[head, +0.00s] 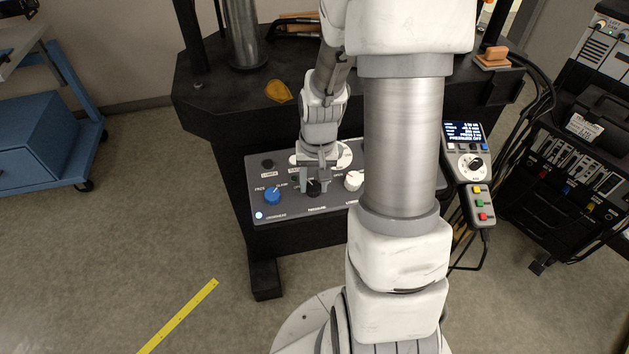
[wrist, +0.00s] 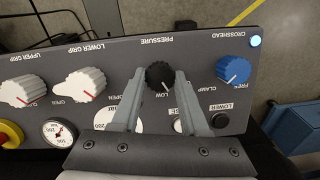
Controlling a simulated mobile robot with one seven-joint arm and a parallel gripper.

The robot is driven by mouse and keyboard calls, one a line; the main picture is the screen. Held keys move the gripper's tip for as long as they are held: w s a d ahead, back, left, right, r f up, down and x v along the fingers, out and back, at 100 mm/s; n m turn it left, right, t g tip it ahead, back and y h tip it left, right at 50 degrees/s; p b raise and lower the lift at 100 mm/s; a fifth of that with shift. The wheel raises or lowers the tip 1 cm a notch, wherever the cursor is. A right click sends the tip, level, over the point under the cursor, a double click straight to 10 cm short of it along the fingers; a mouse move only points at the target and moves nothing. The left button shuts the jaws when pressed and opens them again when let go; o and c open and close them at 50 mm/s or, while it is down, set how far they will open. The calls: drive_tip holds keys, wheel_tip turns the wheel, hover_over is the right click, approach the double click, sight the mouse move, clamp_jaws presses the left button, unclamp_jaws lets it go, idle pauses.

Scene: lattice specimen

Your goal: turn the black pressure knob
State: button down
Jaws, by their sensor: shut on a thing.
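My gripper (head: 315,182) reaches down to the panel from above. In the wrist view my gripper (wrist: 158,84) has one finger on each side of the knob, shut on it. The knob's sides are partly hidden by the fingers.
A blue crosshead knob (wrist: 233,69) stands on one side of the pressure knob, and white lower gripper (wrist: 86,84) and upper gripper (wrist: 22,91) knobs on the other. A handheld controller (head: 470,165) hangs right of the panel.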

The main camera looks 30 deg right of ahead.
sight(311, 191)
drive_tip(key=shift+n+h, duration=0.4)
drive_tip(key=shift+n, duration=1.7)
drive_tip(key=shift+c, duration=2.1)
unclamp_jaws()
drive_tip(key=shift+r, duration=0.1)
wheel_tip(311, 191, up, 17)
drive_tip(key=a+p, duration=0.1)
drive_tip(key=p, duration=0.3)
drive_tip(key=shift+s, duration=0.35)
drive_tip(key=shift+r, duration=0.1)
